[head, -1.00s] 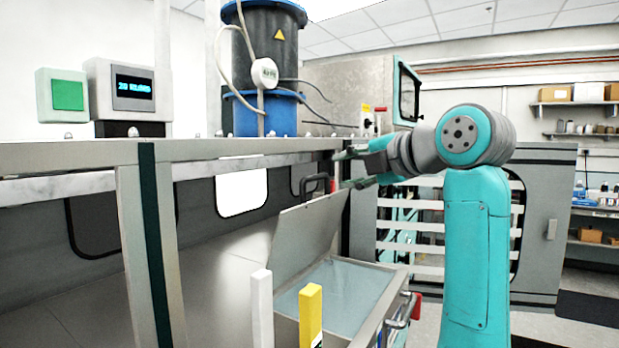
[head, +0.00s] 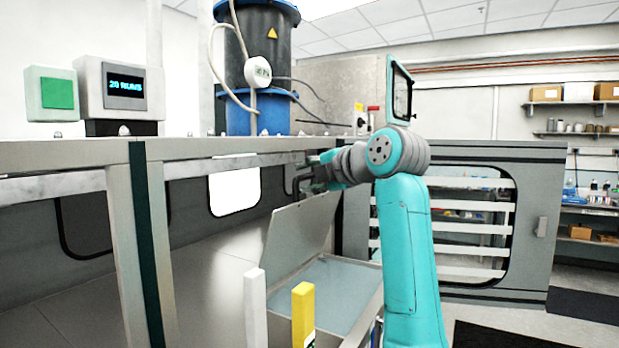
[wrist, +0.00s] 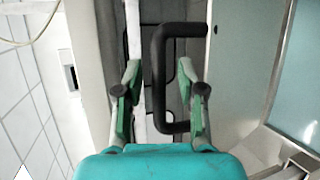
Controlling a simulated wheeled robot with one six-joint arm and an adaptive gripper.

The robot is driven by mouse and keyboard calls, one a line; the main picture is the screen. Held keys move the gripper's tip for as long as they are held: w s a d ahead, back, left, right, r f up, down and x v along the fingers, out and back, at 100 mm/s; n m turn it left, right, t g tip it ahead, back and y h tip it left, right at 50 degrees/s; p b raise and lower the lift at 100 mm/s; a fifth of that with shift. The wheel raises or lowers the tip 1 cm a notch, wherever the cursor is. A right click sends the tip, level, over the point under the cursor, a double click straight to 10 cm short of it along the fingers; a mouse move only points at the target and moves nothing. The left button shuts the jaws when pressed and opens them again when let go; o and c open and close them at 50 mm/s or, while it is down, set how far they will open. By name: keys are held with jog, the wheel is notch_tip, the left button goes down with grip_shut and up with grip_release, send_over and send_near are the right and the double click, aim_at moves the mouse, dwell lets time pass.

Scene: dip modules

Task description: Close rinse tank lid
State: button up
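The rinse tank lid (head: 300,232) is a grey panel standing tilted open at the back left of the rinse tank (head: 340,290), whose pale blue inside shows. The lid's dark U-shaped handle (head: 289,178) is at its upper edge, partly hidden by my gripper. In the wrist view the handle (wrist: 158,80) stands out from the grey lid (wrist: 243,80). My gripper (head: 310,178) is at the handle. Its green fingertips (wrist: 159,78) are apart, with the handle's long bar between them in the picture; I see no firm contact.
A white post (head: 254,305) and a yellow post (head: 303,315) stand in front of the tank. A grey frame beam (head: 70,155) runs above left. A slatted, windowed cabinet door (head: 540,225) is behind my arm. A blue and black drum (head: 262,70) stands above.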

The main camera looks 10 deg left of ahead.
grip_shut()
jog(key=shift+d, duration=0.1)
jog(key=s+d+f+m+t+y, duration=0.2)
jog(key=s+d+f+t, duration=0.1)
jog(key=d+f, duration=0.5)
jog(key=s+d+f+m+t+y, duration=0.2)
jog(key=s+d+f+t+y, duration=0.1)
jog(key=d+f, duration=0.5)
jog(key=shift+d+f, duration=0.15)
jog(key=shift+f, duration=0.85)
